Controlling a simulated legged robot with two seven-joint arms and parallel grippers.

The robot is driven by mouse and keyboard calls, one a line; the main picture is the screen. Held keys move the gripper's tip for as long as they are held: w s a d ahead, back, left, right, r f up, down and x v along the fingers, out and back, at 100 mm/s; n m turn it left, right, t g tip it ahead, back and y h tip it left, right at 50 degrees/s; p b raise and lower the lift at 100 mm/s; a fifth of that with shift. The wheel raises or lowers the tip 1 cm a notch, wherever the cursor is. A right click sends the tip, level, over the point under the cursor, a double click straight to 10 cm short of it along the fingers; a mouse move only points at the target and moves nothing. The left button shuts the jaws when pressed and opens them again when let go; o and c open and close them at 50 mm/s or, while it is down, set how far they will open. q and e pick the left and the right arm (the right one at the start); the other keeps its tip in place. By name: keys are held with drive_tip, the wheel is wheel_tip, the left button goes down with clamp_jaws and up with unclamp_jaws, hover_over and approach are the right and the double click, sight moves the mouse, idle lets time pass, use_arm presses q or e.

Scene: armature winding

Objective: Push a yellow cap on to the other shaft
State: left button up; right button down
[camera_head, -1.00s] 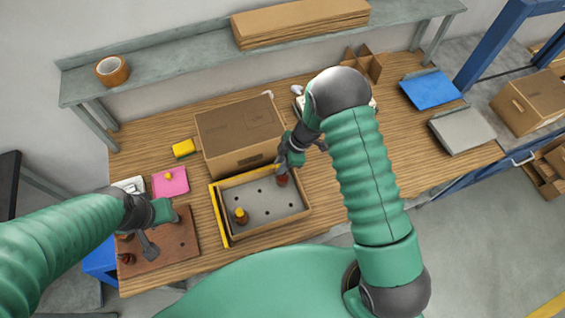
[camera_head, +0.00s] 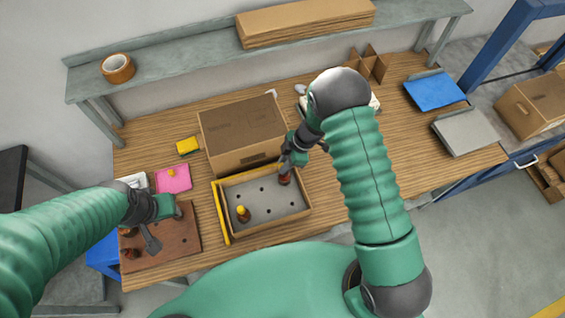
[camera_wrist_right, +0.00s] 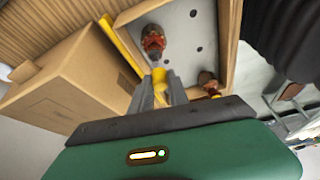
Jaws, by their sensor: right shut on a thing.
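A grey tray (camera_head: 262,222) with light wooden walls and one yellow side holds two dark red-brown armatures. The near-left armature (camera_head: 243,214) has a yellow cap (camera_head: 241,209) on top. My right gripper (camera_head: 287,166) is at the top of the far-right armature (camera_head: 285,180). In the right wrist view my right gripper (camera_wrist_right: 162,88) is shut on a small yellow cap (camera_wrist_right: 158,75), mostly hidden by the fingers. A standing armature (camera_wrist_right: 153,42) shows just beyond the fingertips. Whether the cap touches its shaft is unclear. My left gripper (camera_head: 166,226) is open and empty over a brown board (camera_head: 180,245).
A cardboard box (camera_head: 240,130) stands right behind the tray. A pink pad (camera_head: 173,182) with a small yellow piece lies left of the tray, near a yellow block (camera_head: 188,146). Dark red parts (camera_head: 130,252) are on the brown board. Bare tabletop lies right of the tray.

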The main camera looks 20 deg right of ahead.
use_arm(q)
drive_tip(key=shift+d, duration=0.1)
use_arm(e)
drive_tip(key=shift+d, duration=0.15)
